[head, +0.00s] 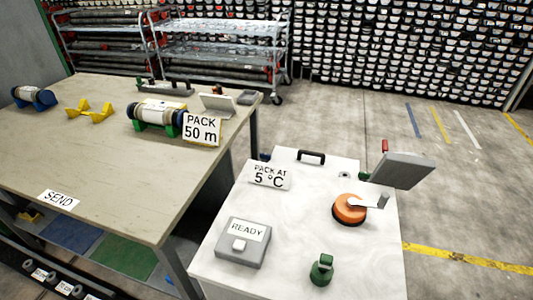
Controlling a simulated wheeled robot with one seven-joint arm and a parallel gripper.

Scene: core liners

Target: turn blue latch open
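A small blue piece (265,156) shows at the back left corner of the white-topped unit, beside a raised white lid or panel (335,164) with a black handle. It may be the blue latch, but it is too small and partly hidden to tell its turn position. A small green piece (362,174) shows at the panel's right side. My gripper is not in view.
The white top (300,215) carries a "PACK AT 5 °C" sign (270,176), an orange dial (349,209) with a grey lever, a grey "READY" box (243,241), and a green knob (322,269). A grey screen (403,170) overhangs its right. A long table (110,160) stands left.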

